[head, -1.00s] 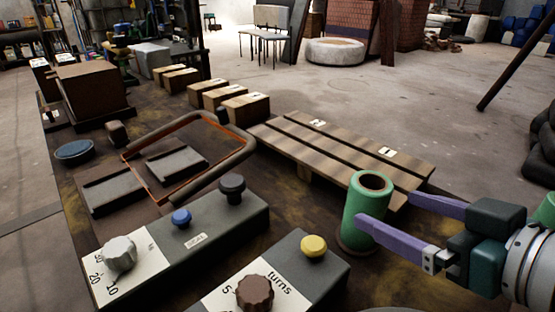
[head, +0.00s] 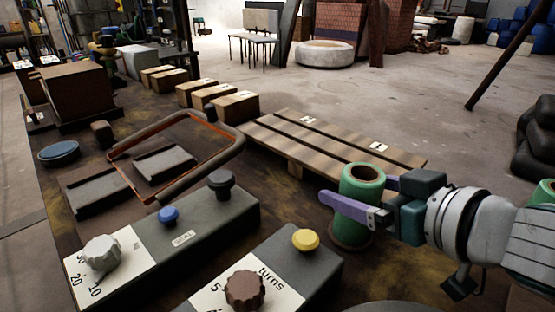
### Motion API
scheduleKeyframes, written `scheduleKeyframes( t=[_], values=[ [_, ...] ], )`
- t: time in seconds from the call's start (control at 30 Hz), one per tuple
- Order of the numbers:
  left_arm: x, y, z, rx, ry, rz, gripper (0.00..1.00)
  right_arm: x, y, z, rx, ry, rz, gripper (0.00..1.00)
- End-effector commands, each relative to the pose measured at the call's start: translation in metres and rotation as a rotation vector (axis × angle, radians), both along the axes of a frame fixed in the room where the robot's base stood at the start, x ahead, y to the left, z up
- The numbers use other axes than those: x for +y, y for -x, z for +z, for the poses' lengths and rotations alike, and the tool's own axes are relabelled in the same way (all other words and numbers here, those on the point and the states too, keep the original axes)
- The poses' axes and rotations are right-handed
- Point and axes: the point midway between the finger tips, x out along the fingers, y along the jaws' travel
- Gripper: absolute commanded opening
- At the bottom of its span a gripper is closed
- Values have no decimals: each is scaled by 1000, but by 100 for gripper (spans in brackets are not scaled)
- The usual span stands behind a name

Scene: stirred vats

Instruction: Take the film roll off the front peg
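The green film roll (head: 352,232) stands upright at the front right of the bench, in the right half of the head view. Its hollow top faces up, and a dark base shows at its foot. The front peg is hidden; I cannot make it out inside the roll. My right gripper (head: 358,200) reaches in from the right with its purple fingers around the roll. One finger crosses the near side, and the other is partly hidden behind the roll. The fingers look open, but contact with the roll cannot be judged. My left gripper is not in view.
A control box with a yellow button (head: 306,240) and brown knob (head: 245,290) stands close left of the roll. A slatted wooden board (head: 330,143) lies behind it. The sealer frame (head: 215,160) is further left.

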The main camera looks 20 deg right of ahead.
Motion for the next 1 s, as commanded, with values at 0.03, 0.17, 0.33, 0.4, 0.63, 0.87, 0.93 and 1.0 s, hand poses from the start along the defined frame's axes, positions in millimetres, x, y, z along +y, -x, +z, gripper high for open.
scheduleKeyframes(
  t=[0.03,0.17,0.33,0.4,0.63,0.87,0.93,1.0],
  values=[
    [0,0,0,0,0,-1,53,0,0,0,0,0,0,88],
    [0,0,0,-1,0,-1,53,0,0,0,0,0,0,73],
    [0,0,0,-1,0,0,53,0,0,0,-1,0,0,54],
    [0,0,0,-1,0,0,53,0,0,0,-1,0,0,46],
    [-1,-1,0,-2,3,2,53,0,0,0,-1,0,0,20],
    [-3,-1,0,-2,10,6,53,0,0,1,-2,-1,1,2],
    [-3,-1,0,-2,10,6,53,0,0,1,-2,-1,1,2],
    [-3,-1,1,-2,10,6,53,0,0,1,-2,-1,1,2]
  ],
)
